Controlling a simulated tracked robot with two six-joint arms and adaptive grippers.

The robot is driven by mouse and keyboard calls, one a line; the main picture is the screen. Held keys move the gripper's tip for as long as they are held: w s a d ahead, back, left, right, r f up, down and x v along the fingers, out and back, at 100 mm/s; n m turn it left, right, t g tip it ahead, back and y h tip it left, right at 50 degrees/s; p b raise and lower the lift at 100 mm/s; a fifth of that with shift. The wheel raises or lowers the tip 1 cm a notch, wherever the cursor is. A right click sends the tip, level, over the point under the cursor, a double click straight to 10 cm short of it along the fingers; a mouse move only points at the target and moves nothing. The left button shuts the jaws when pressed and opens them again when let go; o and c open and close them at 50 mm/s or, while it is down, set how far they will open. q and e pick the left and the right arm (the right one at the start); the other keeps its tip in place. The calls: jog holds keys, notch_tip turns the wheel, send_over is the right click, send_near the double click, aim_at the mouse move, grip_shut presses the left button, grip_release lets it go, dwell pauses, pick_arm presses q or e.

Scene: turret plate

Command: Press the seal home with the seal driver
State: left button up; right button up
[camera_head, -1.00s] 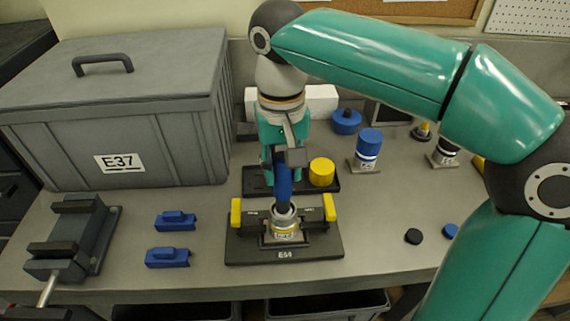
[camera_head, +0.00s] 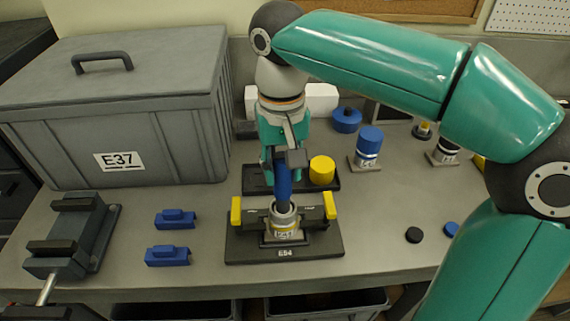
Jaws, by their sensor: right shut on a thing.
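My right gripper (camera_head: 283,160) points down from above and is shut on the blue seal driver (camera_head: 284,188). The driver stands roughly upright, and its lower end is at the mouth of a silver ring-like housing (camera_head: 284,219). The housing sits in a black fixture (camera_head: 243,247) labelled E54, between two yellow clamp ends. The seal itself is hidden by the driver and the housing wall, so I cannot tell how deep it sits.
A black tray (camera_head: 257,180) with a yellow cylinder (camera_head: 322,169) stands just behind. A large grey case (camera_head: 130,110) fills the back left. Two blue blocks (camera_head: 175,219) and a vise (camera_head: 75,235) lie left. A blue-topped part (camera_head: 369,140) stands right. Small dark caps (camera_head: 413,235) lie front right.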

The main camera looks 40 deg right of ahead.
grip_shut()
jog(key=shift+f, duration=0.65)
dwell(2.5)
jog(key=shift+r, duration=0.1)
jog(key=shift+r+p, duration=3.9)
jog(key=shift+r, duration=0.1)
